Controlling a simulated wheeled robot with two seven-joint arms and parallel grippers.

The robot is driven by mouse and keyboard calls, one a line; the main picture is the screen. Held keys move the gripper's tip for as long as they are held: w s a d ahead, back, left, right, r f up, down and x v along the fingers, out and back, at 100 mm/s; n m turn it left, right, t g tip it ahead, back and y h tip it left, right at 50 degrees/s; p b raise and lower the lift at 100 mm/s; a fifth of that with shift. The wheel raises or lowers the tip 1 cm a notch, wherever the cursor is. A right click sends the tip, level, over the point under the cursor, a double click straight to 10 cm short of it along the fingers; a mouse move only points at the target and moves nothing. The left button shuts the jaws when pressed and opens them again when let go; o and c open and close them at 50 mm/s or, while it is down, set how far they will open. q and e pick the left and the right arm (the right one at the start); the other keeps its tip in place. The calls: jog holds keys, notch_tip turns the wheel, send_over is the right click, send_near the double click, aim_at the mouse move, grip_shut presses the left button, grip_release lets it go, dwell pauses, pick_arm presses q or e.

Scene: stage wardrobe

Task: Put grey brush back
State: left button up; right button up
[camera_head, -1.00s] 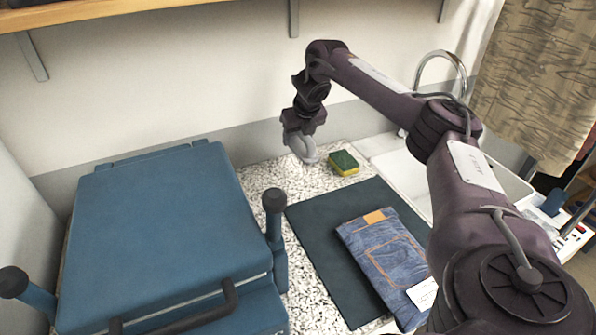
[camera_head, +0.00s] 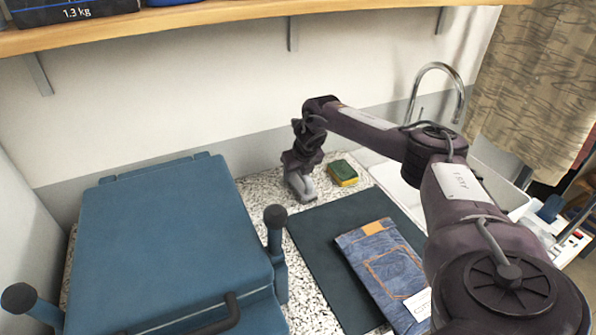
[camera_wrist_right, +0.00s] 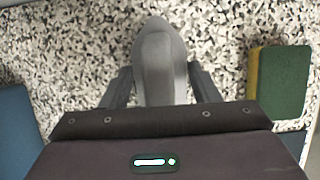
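The grey brush (camera_head: 301,186) is at my right gripper, low over the speckled counter at the back. In the right wrist view the smooth grey, rounded brush (camera_wrist_right: 160,62) sits between the two dark fingers of my right gripper (camera_wrist_right: 160,88), which look closed against its sides. Its underside is hidden, so I cannot tell whether it touches the counter. My left gripper is not in view.
A green and yellow sponge (camera_head: 342,173) lies right of the brush. A dark mat (camera_head: 320,240) with folded jeans (camera_head: 385,265) lies in front. A blue machine with handles (camera_head: 170,240) fills the left. A sink (camera_head: 400,178) stands behind my right arm.

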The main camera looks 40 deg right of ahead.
jog(key=o, duration=0.4)
jog(key=shift+o, duration=0.2)
jog(key=shift+f, duration=0.15)
jog(key=shift+b, duration=0.4)
jog(key=v, duration=0.2)
jog(key=b+v, duration=0.1)
jog(key=v, duration=0.4)
jog(key=shift+w+d+r+b, duration=0.25)
jog(key=shift+w+d+b, duration=0.05)
jog(key=shift+d+b, duration=0.1)
jog(key=shift+s+r, duration=0.15)
jog(key=shift+r, duration=0.2)
